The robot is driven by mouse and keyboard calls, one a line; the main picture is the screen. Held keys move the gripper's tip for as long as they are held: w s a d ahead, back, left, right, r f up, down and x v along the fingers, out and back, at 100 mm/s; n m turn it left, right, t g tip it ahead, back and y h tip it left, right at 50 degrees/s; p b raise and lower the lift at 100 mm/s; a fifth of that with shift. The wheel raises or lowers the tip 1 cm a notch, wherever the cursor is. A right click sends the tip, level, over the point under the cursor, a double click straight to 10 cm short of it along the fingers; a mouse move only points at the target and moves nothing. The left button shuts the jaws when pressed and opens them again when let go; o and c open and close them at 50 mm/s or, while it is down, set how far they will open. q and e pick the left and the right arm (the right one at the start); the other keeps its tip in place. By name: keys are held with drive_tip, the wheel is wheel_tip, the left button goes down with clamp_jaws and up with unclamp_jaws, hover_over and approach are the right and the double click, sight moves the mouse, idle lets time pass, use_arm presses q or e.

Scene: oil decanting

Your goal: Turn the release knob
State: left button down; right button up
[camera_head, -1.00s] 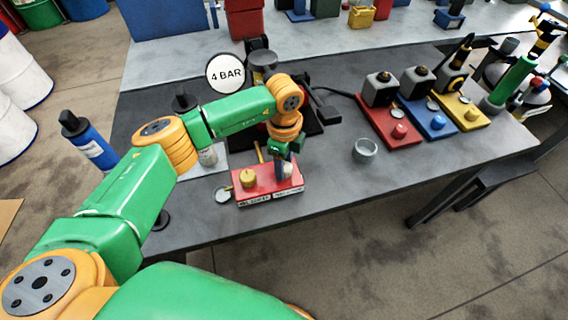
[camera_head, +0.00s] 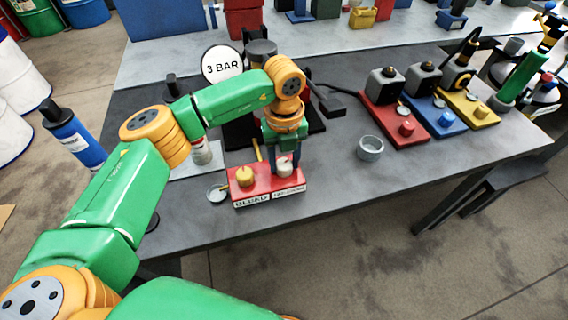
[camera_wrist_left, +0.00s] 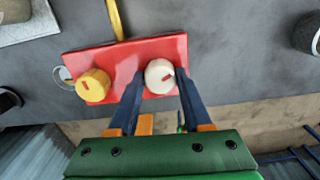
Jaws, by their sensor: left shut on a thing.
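A red block (camera_head: 266,190) near the front edge of the grey table carries a yellow knob (camera_head: 244,176) on the left and a white knob (camera_head: 284,168) on the right. A label under the yellow knob seems to read BLEED; the other label is too small to read. My left gripper (camera_wrist_left: 160,77) points down over the block, its dark blue fingers on either side of the white knob (camera_wrist_left: 159,76), shut on it. The yellow knob (camera_wrist_left: 93,85) is beside the left finger, apart from it. A round sign (camera_head: 222,64) behind my arm reads 3 BAR. My right gripper is out of view.
A grey ring-shaped cup (camera_head: 370,148) stands right of the block. Red, blue and yellow stations (camera_head: 436,112) stand further right. A blue bottle (camera_head: 74,134) is at the left, and a small round dish (camera_head: 217,193) lies beside the block. The table's front right is clear.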

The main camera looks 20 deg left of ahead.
sight(285, 163)
use_arm(q)
drive_tip(key=m+b, duration=0.1)
drive_tip(key=m, duration=0.2)
drive_tip(key=shift+f, duration=0.1)
drive_tip(key=shift+m+b, duration=0.6)
drive_tip(key=shift+m, duration=1.1)
drive_tip(key=shift+c, duration=1.7)
unclamp_jaws()
wheel_tip(285, 163, up, 7)
drive_tip(key=shift+r+b, duration=0.1)
drive_tip(key=shift+b, duration=0.5)
